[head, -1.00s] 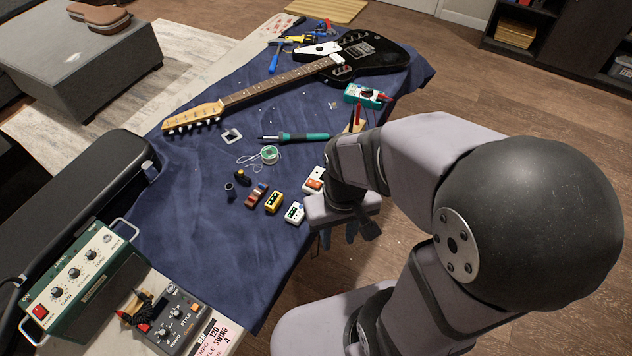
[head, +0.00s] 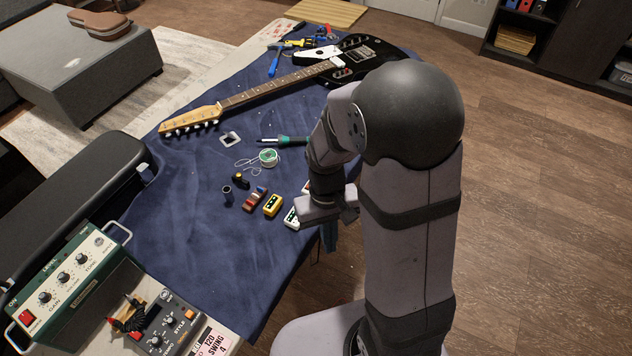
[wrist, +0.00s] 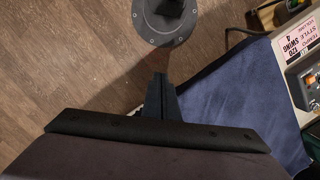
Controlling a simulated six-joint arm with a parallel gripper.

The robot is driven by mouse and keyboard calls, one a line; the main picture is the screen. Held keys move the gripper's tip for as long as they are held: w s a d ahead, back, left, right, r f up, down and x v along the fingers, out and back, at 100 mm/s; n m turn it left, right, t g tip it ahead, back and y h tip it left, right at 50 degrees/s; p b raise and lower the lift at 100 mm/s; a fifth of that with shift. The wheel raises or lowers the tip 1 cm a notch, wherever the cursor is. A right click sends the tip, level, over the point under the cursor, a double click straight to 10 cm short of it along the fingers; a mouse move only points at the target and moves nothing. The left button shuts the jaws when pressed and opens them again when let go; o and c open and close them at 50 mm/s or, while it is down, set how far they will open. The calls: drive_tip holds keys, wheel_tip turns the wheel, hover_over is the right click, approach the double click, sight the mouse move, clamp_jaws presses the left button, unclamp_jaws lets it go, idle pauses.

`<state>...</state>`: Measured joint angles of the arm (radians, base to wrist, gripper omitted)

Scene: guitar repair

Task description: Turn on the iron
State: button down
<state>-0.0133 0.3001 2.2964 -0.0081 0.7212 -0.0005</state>
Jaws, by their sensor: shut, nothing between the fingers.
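The soldering iron (head: 288,140) lies on the dark blue cloth, with its dark tip to the left and teal handle to the right. My arm hides the right end of its handle. My gripper (head: 330,243) is at the right edge of the cloth, nearer the camera than the iron and clear of it. It points down, with its fingers shut and empty. In the wrist view my gripper (wrist: 160,92) also shows shut, over the floor beside the cloth's edge. The iron is not in the wrist view.
Small red (head: 255,199), yellow (head: 272,205) and white (head: 292,217) boxes stand left of my gripper. A solder spool (head: 268,158) lies below the iron. A guitar (head: 270,87) lies behind it. A green amplifier (head: 70,280) stands at lower left.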

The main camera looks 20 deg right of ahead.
drive_tip(key=w+n+t+b, duration=0.1)
drive_tip(key=w+n, duration=0.4)
drive_tip(key=w, duration=1.3)
drive_tip(key=w+d+r+n, duration=0.1)
drive_tip(key=r+n, duration=0.3)
drive_tip(key=n, duration=0.7)
drive_tip(key=w+r+n+h, duration=0.1)
drive_tip(key=w+r+n, duration=0.2)
drive_tip(key=n, duration=0.7)
drive_tip(key=shift+w+d+r+n, duration=0.35)
drive_tip(key=shift+r+n, duration=0.05)
drive_tip(key=shift+r, duration=0.9)
drive_tip(key=f+p, duration=0.1)
drive_tip(key=f, duration=0.3)
drive_tip(key=s+d+f, duration=0.1)
drive_tip(key=f, duration=0.4)
drive_tip(key=f+p, duration=0.1)
drive_tip(key=f, duration=0.4)
drive_tip(key=shift+s+d+p, duration=0.2)
drive_tip(key=shift+s+p, duration=0.05)
drive_tip(key=shift+p, duration=0.1)
